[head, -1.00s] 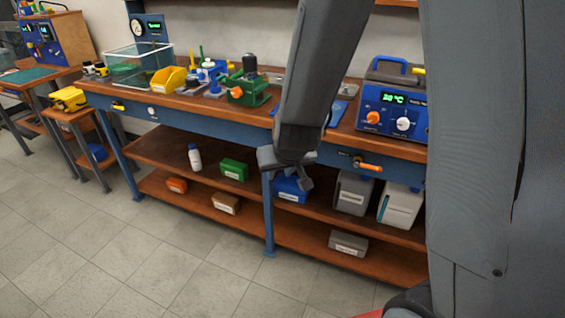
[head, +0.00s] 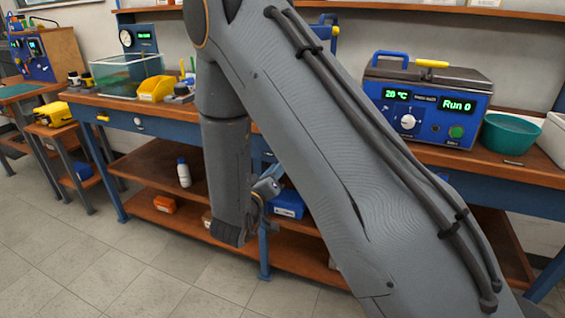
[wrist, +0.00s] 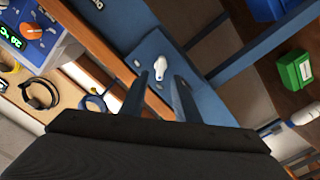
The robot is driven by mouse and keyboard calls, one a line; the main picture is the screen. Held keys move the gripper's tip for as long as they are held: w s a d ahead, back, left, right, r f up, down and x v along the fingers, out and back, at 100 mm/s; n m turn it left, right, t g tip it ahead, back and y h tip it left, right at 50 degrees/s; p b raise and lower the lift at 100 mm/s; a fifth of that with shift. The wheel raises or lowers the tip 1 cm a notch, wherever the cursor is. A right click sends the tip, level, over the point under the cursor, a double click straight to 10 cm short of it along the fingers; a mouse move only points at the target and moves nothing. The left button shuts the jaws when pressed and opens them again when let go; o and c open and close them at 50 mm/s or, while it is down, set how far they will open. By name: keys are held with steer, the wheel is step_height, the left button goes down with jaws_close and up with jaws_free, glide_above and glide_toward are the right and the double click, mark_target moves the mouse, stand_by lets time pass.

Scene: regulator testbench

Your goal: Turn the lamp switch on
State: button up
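A white switch lever (wrist: 160,68) sits on a blue panel (wrist: 150,48) in the wrist view, just beyond my fingertips and roughly centred between them. I cannot read any label that shows it is the lamp switch. My gripper (wrist: 159,80) is open, with a finger on each side of the picture's middle and nothing held. In the head view my gripper (head: 266,187) hangs in front of the bench, beside the lower shelf, and my arm hides the panel behind it. A smaller white knob (head: 138,122) shows further left on the blue front rail.
The device with green displays (head: 425,108) stands on the bench at right, beside a teal bowl (head: 509,134). A white bottle (head: 184,173) and a blue box (head: 287,204) are on the shelves. A green box (wrist: 296,70) shows at the wrist view's right. Open floor lies in front.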

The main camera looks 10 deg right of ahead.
steer(key=shift+x, duration=2.6)
jaws_close()
